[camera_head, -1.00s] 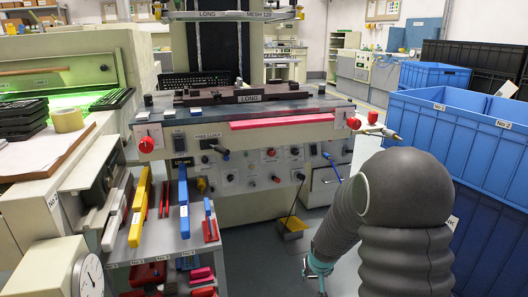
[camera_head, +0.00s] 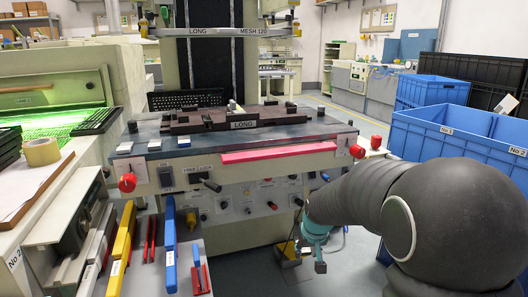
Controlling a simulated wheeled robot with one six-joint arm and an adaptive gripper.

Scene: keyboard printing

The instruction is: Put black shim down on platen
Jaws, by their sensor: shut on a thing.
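My gripper (camera_head: 318,255) hangs below its teal wrist, low in front of the printing machine, right of the middle and below the level of the platen. It is shut, and the small dark part at its end is too small to tell the black shim from the fingers. The platen (camera_head: 300,132) is the grey flat top of the machine. A long dark jig labelled LONG (camera_head: 243,124) lies on it, with several small dark blocks around it. My gripper is apart from the platen.
A pink-red bar (camera_head: 278,152) runs along the platen's front edge, with red knobs (camera_head: 127,183) at the ends. A screen frame labelled LONG MESH 120 (camera_head: 215,31) hangs above. Blue crates (camera_head: 445,150) stand right. Yellow, red and blue tools (camera_head: 122,248) stand front left.

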